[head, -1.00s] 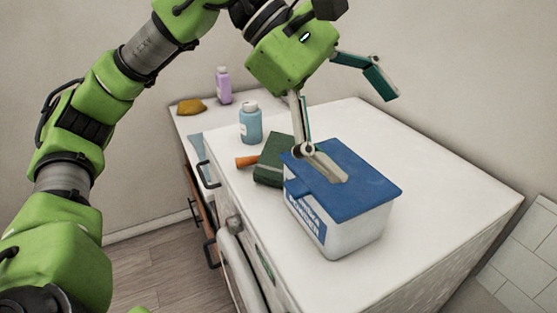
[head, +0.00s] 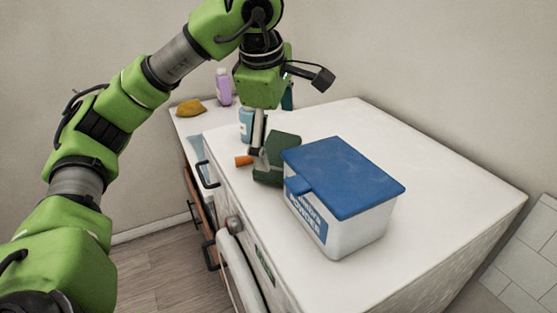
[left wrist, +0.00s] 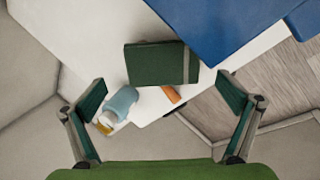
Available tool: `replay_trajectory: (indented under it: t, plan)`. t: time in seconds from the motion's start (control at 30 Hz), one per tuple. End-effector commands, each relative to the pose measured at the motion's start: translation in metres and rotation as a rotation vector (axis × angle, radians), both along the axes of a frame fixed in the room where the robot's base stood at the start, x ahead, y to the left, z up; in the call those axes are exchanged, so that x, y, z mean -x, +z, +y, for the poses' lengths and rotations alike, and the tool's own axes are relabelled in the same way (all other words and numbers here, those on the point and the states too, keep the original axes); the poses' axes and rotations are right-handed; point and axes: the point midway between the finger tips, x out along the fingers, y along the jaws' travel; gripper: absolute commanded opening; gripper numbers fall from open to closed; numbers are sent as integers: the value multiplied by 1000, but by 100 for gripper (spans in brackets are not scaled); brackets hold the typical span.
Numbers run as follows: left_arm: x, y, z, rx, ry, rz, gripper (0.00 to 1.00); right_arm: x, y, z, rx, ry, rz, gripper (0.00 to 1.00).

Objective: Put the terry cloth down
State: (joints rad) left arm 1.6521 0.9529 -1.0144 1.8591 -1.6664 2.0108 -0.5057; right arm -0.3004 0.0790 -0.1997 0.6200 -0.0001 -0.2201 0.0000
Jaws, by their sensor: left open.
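I cannot surely identify a terry cloth. A mustard-yellow, soft-looking lump (head: 191,107) lies at the far left of the white surfaces, and may be the cloth; in the left wrist view, a small yellow part (left wrist: 103,128) shows beside the blue bottle. My left gripper (head: 273,135) is open, with nothing seen between its fingers. It hangs over the dark green, book-like item (head: 284,146), in front of the blue bottle. In the left wrist view, the fingers (left wrist: 160,98) are spread wide, and the green item (left wrist: 155,63) lies beyond them. My right gripper is not in view.
A white box with a closed blue lid (head: 345,177) stands right of the green item. A light-blue bottle (head: 245,126), an orange object (head: 243,161) and a purple bottle (head: 223,88) are nearby. The white top (head: 430,180) is clear at the right and back.

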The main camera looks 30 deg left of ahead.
Motion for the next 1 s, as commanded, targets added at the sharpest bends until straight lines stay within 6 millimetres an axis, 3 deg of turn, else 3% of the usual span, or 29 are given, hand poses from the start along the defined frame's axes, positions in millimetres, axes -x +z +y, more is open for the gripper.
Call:
replay_trajectory:
  t: [0.1,0.53,0.8,1.0]
  plan:
    - [-4,-15,0,1,-2,2,100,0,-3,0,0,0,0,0]
    - [-10,-40,3,2,-3,4,100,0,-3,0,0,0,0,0]
    - [-18,-69,6,1,-2,3,100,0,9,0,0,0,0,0]
    - [-20,-73,7,1,-2,-1,100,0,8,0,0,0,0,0]
